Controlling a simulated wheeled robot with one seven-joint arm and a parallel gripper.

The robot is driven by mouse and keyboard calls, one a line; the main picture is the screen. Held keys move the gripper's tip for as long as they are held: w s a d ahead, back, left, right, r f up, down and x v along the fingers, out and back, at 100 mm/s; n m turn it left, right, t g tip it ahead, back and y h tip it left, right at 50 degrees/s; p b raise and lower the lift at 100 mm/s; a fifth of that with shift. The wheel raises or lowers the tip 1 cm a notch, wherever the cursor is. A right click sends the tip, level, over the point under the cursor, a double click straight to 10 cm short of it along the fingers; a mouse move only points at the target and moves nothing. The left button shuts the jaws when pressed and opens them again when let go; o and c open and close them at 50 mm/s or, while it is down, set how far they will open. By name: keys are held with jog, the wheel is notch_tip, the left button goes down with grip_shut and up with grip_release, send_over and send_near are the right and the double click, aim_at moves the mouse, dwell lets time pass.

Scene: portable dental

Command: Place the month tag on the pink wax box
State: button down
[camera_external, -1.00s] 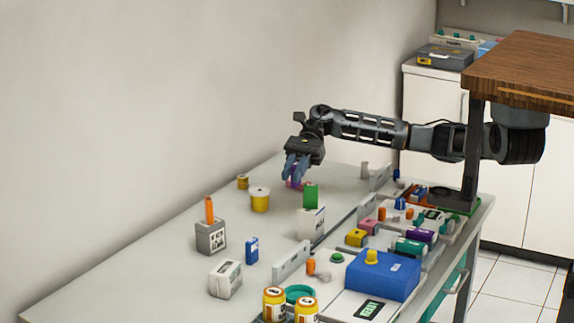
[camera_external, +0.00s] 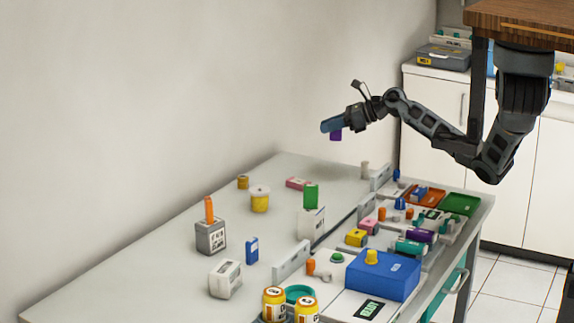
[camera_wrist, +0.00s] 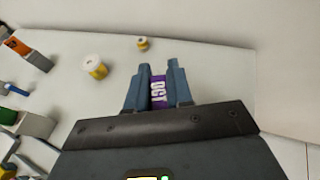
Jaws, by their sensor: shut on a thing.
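My gripper (camera_external: 327,126) is high above the far right end of the bench, shut on a small purple month tag (camera_external: 336,135). In the wrist view the tag (camera_wrist: 158,91) sits between the two fingers of my gripper (camera_wrist: 158,69), with white letters that read OCT. The pink wax box (camera_external: 298,183) lies flat on the bench, below and to the left of my gripper, and looks bare on top. I do not see the box in the wrist view.
Yellow-and-white spools (camera_external: 260,199) and a white box with a green piece (camera_external: 311,197) stand near the pink box. A grey holder with an orange piece (camera_external: 210,235) is farther left. Trays and a blue case (camera_external: 383,274) crowd the right side.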

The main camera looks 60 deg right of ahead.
jog(key=w+a+f, duration=0.3)
jog(key=a, duration=0.1)
jog(key=w+a+f, duration=0.4)
jog(key=shift+w+p, duration=0.3)
jog(key=shift+p, duration=0.1)
jog(key=shift+a+f, duration=0.15)
jog(key=shift+f, duration=1.85)
jog(key=shift+f+b, duration=0.2)
jog(key=shift+b, duration=0.15)
jog(key=c, duration=1)
grip_release()
jog(key=shift+r, duration=0.1)
jog(key=shift+r, duration=0.25)
jog(key=p+v, duration=0.1)
jog(key=v, duration=1.1)
